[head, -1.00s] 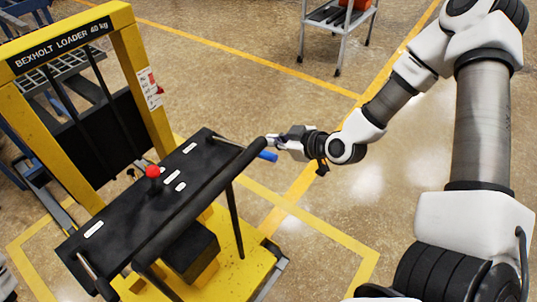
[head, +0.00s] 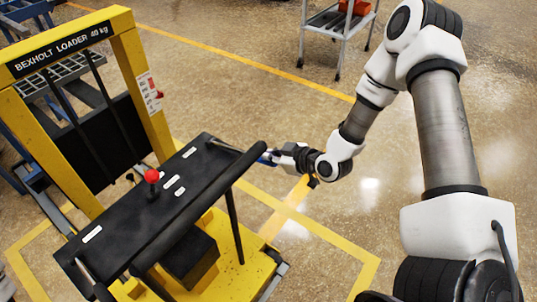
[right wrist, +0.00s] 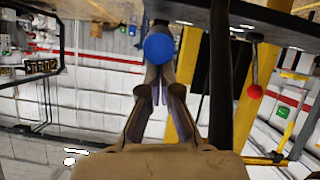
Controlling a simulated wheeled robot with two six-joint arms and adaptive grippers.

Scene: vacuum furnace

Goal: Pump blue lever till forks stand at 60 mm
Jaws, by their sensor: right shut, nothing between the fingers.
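The blue lever (head: 265,157) sticks out at the right end of the loader's black top, by the handle bar. Only its blue end shows, partly covered by my right gripper (head: 274,156). In the right wrist view, the lever's round blue end (right wrist: 158,47) sits at the tips of my right gripper (right wrist: 158,72). The fingers are shut with nothing between them; I cannot tell whether they touch the lever. The yellow loader (head: 134,65) stands at left; I cannot make out its fork height. My left gripper is not in view.
A red-knobbed stick (head: 152,176) rises from the loader's black top (head: 120,205). A small label with red marks (head: 149,90) is on the mast. A grey cart (head: 338,22) stands at the back. The floor right of the loader is clear.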

